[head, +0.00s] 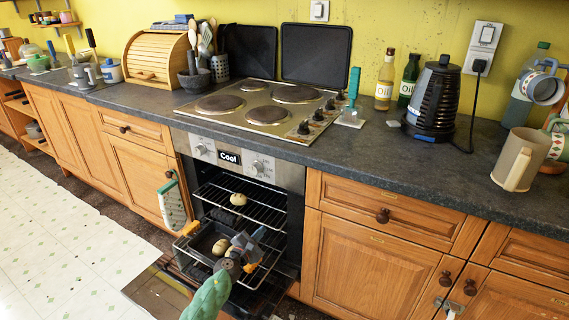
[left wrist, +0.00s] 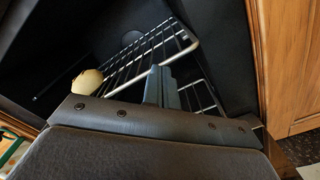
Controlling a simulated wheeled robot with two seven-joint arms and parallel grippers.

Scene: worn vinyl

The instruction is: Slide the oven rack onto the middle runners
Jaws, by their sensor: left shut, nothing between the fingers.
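The oven (head: 287,195) stands open in the head view, its door (head: 158,292) folded down. One wire rack (head: 262,212) is inside near the top. A lower wire rack (head: 273,262) reaches out past the oven front; I cannot tell which runners it sits on. A dark tray (head: 203,243) is on or at the lower rack. My left gripper (head: 244,246) is in front of the lower rack, shut and empty. In the left wrist view its fingers (left wrist: 160,88) overlap a wire rack (left wrist: 150,52); contact is unclear. My right gripper is not in view.
One bread roll (head: 238,199) shows at the upper rack, others (head: 220,247) lower down. A green-edged cloth or mitt (head: 172,205) hangs left of the oven. Cabinets (head: 370,245) flank it. The hob (head: 262,105) is above. The floor at left (head: 55,230) is clear.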

